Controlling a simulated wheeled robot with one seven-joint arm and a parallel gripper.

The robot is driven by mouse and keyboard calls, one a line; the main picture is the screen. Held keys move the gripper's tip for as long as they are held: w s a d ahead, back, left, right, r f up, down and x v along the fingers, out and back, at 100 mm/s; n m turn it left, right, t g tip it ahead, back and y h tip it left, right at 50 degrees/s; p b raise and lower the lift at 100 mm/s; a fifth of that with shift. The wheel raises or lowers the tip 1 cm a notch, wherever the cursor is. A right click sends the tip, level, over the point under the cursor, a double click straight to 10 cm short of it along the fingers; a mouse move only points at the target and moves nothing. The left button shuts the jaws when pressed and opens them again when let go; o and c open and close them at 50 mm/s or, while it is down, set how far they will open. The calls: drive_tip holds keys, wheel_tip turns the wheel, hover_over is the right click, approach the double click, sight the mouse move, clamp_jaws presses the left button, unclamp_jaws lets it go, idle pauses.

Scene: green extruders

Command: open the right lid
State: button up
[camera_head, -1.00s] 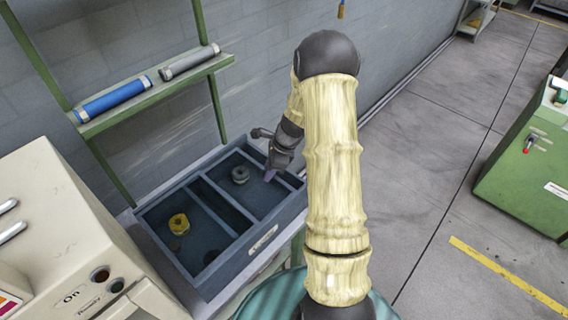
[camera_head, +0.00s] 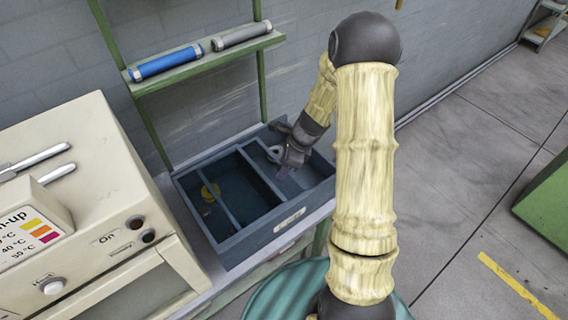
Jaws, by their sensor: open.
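No part can be made out for sure as the right lid. A beige machine (camera_head: 95,200) stands at the left, with two silver handles on its top: an upper handle (camera_head: 38,157) and a lower handle (camera_head: 57,174). The lids they may belong to cannot be told apart. My gripper (camera_head: 283,171) is open, over the right part of a blue-grey divided tray (camera_head: 262,232), well to the right of the machine and its handles. The pale yellow arm hides part of the scene on the right.
A green shelf (camera_head: 215,60) above carries a blue cylinder (camera_head: 166,63) and a grey cylinder (camera_head: 240,37). A green machine (camera_head: 548,200) stands at the right edge. Floor between is clear.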

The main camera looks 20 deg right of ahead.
drive_tip(key=shift+r, duration=0.1)
drive_tip(key=v, duration=1.7)
drive_tip(key=shift+d, duration=0.15)
drive_tip(key=shift+s, duration=0.15)
drive_tip(key=s+a+f+n+h, duration=0.1)
drive_tip(key=s+a+n+h, duration=0.1)
drive_tip(key=s+a+n, duration=0.2)
drive_tip(key=s+a+f+n+h, duration=0.1)
drive_tip(key=s+a+n, duration=0.3)
drive_tip(key=s+n, duration=0.6)
drive_tip(key=n+h, duration=0.1)
drive_tip(key=n, duration=0.8)
drive_tip(key=shift+a+t, duration=0.4)
